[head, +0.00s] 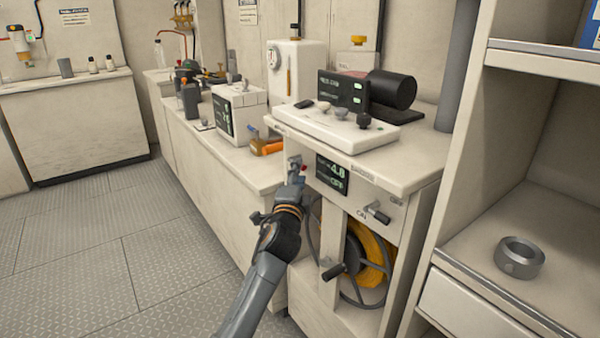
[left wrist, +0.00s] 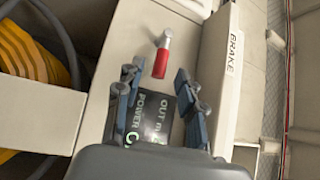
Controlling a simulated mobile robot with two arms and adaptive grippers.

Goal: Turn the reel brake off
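The reel brake lever has a red grip (left wrist: 160,63) and a silver end, and sits on the cabinet's front panel beside the "BRAKE" label (left wrist: 235,54). A small red part of it shows in the head view (head: 303,169), mostly hidden by my gripper. My left gripper (left wrist: 157,76) is open, its two fingers on either side of the line to the red grip, which lies around or just past the fingertips. I cannot tell if they touch. In the head view the left gripper (head: 294,178) is at the panel's left end. My right gripper is not in view.
A hose reel (head: 370,262) with yellow hose sits below the panel. A dark display (head: 332,175) and a black-handled lever (head: 377,212) by "ON" are to the right. An orange-handled tool (head: 266,147) lies on the counter. Shelving stands right; the floor at left is clear.

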